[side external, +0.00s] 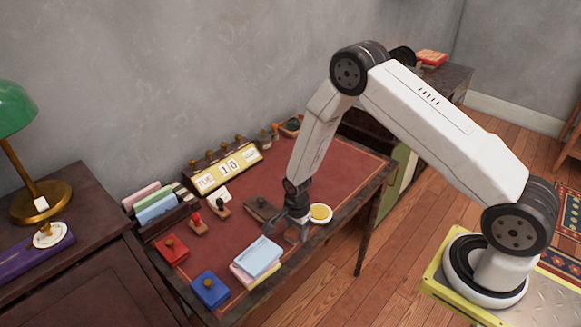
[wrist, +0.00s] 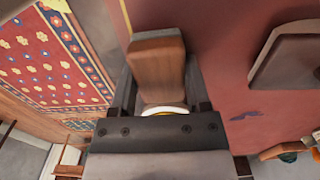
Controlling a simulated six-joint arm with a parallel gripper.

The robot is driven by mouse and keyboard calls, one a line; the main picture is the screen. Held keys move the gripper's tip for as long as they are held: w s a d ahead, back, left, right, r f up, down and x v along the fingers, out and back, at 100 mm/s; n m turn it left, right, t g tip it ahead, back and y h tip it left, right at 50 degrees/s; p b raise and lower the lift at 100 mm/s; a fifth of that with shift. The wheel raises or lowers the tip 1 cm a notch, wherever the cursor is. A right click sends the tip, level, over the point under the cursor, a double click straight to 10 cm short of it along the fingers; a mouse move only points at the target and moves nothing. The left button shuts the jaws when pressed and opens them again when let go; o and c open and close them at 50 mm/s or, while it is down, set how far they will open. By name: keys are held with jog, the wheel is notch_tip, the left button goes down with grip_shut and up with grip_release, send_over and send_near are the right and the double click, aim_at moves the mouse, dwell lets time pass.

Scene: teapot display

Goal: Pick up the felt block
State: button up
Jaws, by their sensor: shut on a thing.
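A brown, wood-coloured block (wrist: 158,70) sits between the two fingers of my gripper (wrist: 160,82) in the wrist view. I take it to be the felt block, though no felt face shows clearly. In the side view my gripper (side external: 297,222) points down at the front part of the red desk top. The block (side external: 291,237) shows small and brown at its fingertips, partly hidden by them. The gripper is shut on the block. I cannot tell whether the block touches the desk.
A white dish with yellow contents (side external: 320,212) stands close to the right of my gripper. Pale blue and pink pads (side external: 257,256) lie in front. Stamps (side external: 197,224) and a date display (side external: 228,169) stand farther back on the desk (side external: 330,165).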

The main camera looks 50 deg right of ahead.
jog(key=shift+r, duration=0.2)
jog(key=shift+r, duration=0.85)
jog(key=s+r, duration=1.1)
jog(key=s, duration=0.3)
jog(key=shift+a, duration=0.2)
jog(key=o, duration=0.8)
jog(key=shift+c, duration=0.2)
jog(key=c, duration=0.6)
jog(key=w+d+f, duration=0.1)
jog(key=w+d, duration=0.2)
jog(key=w, duration=0.1)
jog(key=w+d+f, duration=0.1)
jog(key=w+d, duration=0.3)
jog(key=w, duration=0.1)
jog(key=w+d+f, duration=0.1)
jog(key=w+d, duration=0.2)
jog(key=w, duration=0.2)
jog(key=shift+d+f, duration=0.3)
